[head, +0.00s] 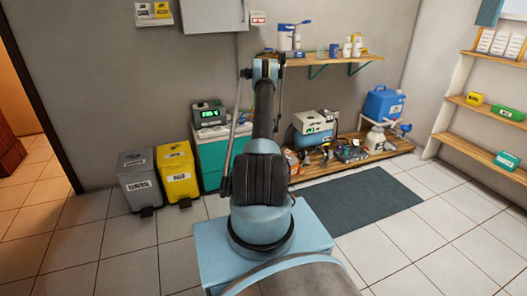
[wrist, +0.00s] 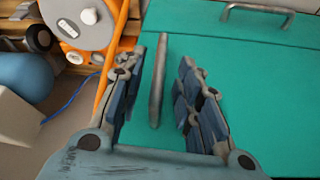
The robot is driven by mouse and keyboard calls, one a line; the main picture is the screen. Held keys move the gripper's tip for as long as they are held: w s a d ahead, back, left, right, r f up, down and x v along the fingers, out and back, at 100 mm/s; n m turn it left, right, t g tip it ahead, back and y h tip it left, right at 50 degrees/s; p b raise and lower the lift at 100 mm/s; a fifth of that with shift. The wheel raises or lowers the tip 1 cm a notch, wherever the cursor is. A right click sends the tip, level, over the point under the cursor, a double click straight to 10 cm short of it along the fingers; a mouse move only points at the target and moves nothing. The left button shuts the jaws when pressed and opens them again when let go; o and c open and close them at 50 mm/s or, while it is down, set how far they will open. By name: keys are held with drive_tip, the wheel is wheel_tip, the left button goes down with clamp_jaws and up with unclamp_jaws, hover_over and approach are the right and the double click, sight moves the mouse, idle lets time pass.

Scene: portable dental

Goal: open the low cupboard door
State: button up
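The low teal cupboard (head: 213,158) stands against the back wall in the head view, partly hidden by my arm. In the wrist view its teal door (wrist: 265,105) fills the right side. An upright grey bar handle (wrist: 157,80) is near the door's left edge. My gripper (wrist: 163,57) is open, with one finger on each side of this handle. There is a gap between the handle and each finger. The door looks closed. My gripper is not distinguishable in the head view, where my arm covers that area.
A second, horizontal handle (wrist: 258,10) sits on the panel above the door. A grey bin (head: 138,181) and a yellow bin (head: 176,176) stand left of the cupboard. A low wooden platform (head: 348,163) with equipment is to the right. A dark mat (head: 360,203) lies on open floor.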

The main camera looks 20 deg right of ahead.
drive_tip(key=shift+x, duration=1.15)
clamp_jaws()
